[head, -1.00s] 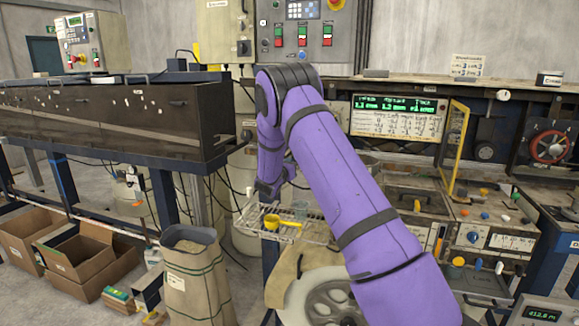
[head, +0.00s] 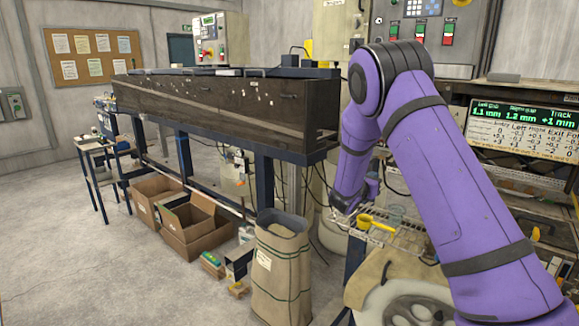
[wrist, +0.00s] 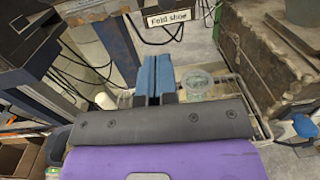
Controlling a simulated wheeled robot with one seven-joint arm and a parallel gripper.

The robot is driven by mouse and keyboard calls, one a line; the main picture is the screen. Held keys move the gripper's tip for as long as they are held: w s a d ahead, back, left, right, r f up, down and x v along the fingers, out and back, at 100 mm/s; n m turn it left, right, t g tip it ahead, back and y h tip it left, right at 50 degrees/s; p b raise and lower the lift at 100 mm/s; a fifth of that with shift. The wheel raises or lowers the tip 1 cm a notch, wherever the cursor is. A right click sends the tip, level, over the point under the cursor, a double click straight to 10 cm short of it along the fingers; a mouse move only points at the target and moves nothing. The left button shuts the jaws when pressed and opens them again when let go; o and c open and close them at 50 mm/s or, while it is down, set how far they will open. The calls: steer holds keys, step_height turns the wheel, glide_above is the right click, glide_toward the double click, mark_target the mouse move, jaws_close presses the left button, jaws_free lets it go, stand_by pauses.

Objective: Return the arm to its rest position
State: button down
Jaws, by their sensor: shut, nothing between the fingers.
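My purple arm (head: 450,190) fills the right side of the head view, bent at a high elbow, with its forearm hanging down behind. In the wrist view my gripper (wrist: 154,72) is shut, its two blue fingers together with nothing between them. It is over a wire rack with a clear round dish (wrist: 197,84) just to its right. In the head view the gripper is small and hard to make out near the rack (head: 407,236).
A yellow scoop (head: 375,223) lies on the rack. A long dark machine (head: 220,105) stands at left, with cardboard boxes (head: 190,225) and a sack (head: 281,270) on the floor. A control panel (head: 520,128) is at right. The floor at far left is clear.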

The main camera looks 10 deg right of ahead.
steer(key=s+r+m+g+y, duration=0.2)
steer(key=s+r+m+g, duration=0.2)
steer(key=s+r+m, duration=0.5)
steer(key=s+r+m+g+y, duration=0.2)
steer(key=s+r+m+g, duration=0.3)
steer(key=s, duration=0.8)
steer(key=s+a+r+m+t+y, duration=0.2)
steer(key=s+a+m+y, duration=0.3)
steer(key=s+a, duration=0.3)
steer(key=s+a+r+m+t+y, duration=0.2)
steer(key=s+a+m+y, duration=0.4)
steer(key=s, duration=1.1)
steer(key=shift+s+a, duration=0.25)
steer(key=shift+a, duration=0.6)
steer(key=shift+d, duration=0.1)
